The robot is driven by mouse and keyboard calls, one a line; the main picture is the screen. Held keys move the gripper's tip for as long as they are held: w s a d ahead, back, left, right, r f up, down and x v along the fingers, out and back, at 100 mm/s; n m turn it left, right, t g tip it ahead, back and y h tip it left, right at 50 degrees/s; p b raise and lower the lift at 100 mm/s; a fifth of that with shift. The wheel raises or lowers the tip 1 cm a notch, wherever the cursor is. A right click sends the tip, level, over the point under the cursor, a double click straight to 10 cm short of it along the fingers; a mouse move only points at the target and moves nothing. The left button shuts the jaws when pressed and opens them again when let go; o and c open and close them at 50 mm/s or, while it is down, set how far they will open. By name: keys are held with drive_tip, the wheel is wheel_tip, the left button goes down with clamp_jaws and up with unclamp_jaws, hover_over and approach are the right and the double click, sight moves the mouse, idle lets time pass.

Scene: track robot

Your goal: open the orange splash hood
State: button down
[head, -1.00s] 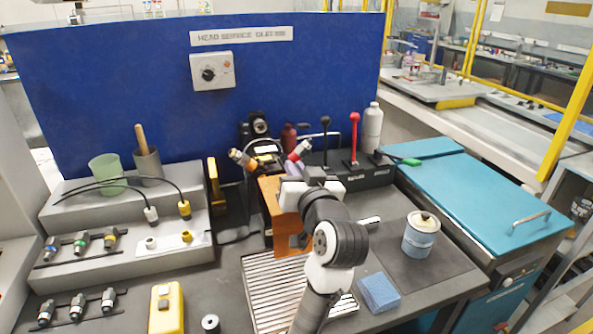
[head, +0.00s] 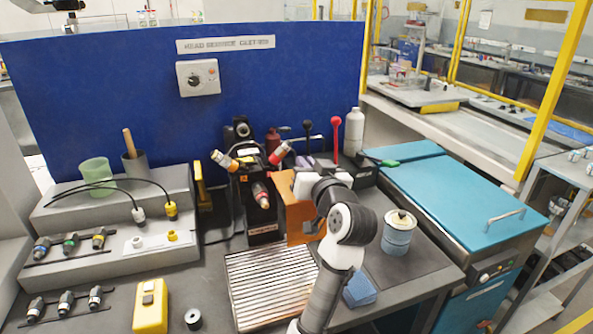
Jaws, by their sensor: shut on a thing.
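The orange splash hood (head: 299,214) stands swung to the right of the black device (head: 240,165) on the bench. A silver and red fitting (head: 263,196) is exposed on the device's front, left of the hood. My gripper (head: 293,182) is at the hood's upper part and shut on it. My wrist and forearm hide the hood's right side and the exact contact of the fingers.
A slatted drain tray (head: 268,285) lies in front of the hood. A blue sponge (head: 360,289) and a lidded tin (head: 398,233) are right of my arm. A red lever (head: 336,140) and a white bottle (head: 354,133) stand behind. A yellow box (head: 150,306) is front left.

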drive_tip(key=w+d, duration=0.2)
drive_tip(key=d, duration=0.6)
drive_tip(key=shift+w, duration=0.35)
drive_tip(key=shift+d+r, duration=0.1)
drive_tip(key=c, duration=1.5)
unclamp_jaws()
drive_tip(key=shift+b, duration=0.3)
drive_tip(key=b+v, duration=0.4)
drive_tip(key=v, duration=0.9)
drive_tip(key=shift+s+d, duration=0.1)
drive_tip(key=shift+s, duration=0.25)
